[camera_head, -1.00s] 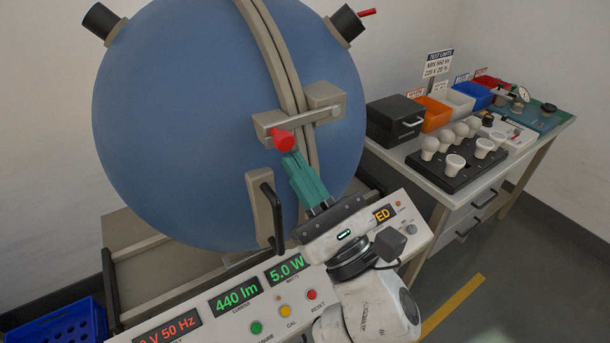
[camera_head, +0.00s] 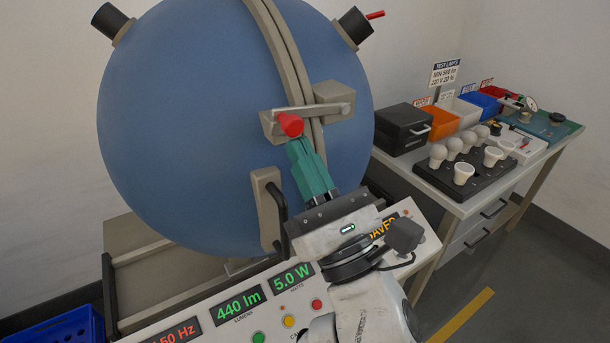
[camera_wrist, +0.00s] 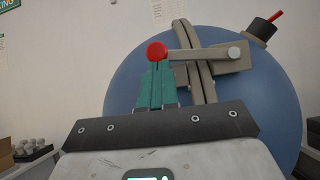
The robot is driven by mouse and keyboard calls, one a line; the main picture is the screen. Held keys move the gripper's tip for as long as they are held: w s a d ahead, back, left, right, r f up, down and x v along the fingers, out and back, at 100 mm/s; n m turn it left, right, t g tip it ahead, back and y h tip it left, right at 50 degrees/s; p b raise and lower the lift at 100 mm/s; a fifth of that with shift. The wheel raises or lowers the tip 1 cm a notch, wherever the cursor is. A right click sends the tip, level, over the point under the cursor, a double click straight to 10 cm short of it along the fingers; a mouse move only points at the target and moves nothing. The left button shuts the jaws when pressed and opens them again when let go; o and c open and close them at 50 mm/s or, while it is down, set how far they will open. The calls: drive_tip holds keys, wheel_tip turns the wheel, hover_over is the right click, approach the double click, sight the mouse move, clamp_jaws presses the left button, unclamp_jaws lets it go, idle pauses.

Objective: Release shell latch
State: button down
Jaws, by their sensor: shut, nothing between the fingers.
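The blue sphere shell (camera_head: 190,125) fills the left of the head view, with beige flanges along its seam. The latch is a grey lever (camera_head: 325,108) lying across the seam, with a red knob (camera_head: 290,124) at its left end. In the wrist view the red knob (camera_wrist: 157,53) and lever (camera_wrist: 200,53) show just beyond my fingertips. My gripper (camera_head: 299,145) has teal fingers, shut and empty, with the tips right by the knob's lower side. I cannot tell whether they touch it. A black handle (camera_head: 279,212) on a beige block stands at the shell's lower front.
A control console (camera_head: 215,318) with lit readouts and coloured buttons lies below the shell. On the right, a bench (camera_head: 450,204) holds a black box (camera_head: 402,128), coloured bins and a bulb tray (camera_head: 478,172). A blue crate (camera_head: 60,329) sits at lower left.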

drive_tip(key=shift+a+r+m+t+h+b, duration=0.1)
drive_tip(key=shift+r+m+t+h+b, duration=0.25)
drive_tip(key=shift+m+h, duration=0.45)
drive_tip(key=shift+r+m+t+h+b, duration=0.25)
drive_tip(key=shift+r+m+h+b, duration=0.3)
drive_tip(key=shift+m, duration=0.45)
drive_tip(key=w+d+r+m+g+h+p, duration=0.2)
drive_tip(key=r+m+h+p, duration=0.6)
drive_tip(key=m, duration=0.9)
drive_tip(key=shift+d+r+h+p, duration=0.4)
drive_tip(key=shift+d+h+p, duration=0.25)
drive_tip(key=shift+h+p, duration=1.2)
drive_tip(key=shift+w, duration=0.15)
drive_tip(key=shift+f+m, duration=0.1)
drive_tip(key=shift+m, duration=0.2)
